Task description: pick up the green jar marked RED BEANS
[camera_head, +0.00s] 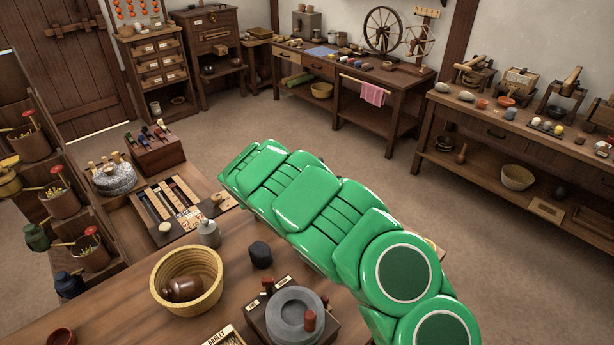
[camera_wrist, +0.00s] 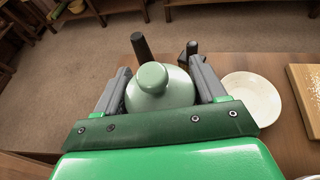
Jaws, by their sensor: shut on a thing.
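In the wrist view a pale green jar (camera_wrist: 160,96) with a rounded knob on top stands between the two grey fingers of my gripper (camera_wrist: 159,72). The fingers are shut on its sides. I see the jar from above, and no label shows, so I cannot read its marking. Its lower part is hidden, and I cannot tell whether it touches the table. In the head view my green arm hides the gripper and the jar.
A white plate (camera_wrist: 253,98) lies close to the right of the jar, with a wooden board (camera_wrist: 306,88) beyond it. Dark upright things (camera_wrist: 142,46) stand just behind the jar. In the head view a yellow basket (camera_head: 208,290) and a grey quern (camera_head: 294,316) stand on the near table.

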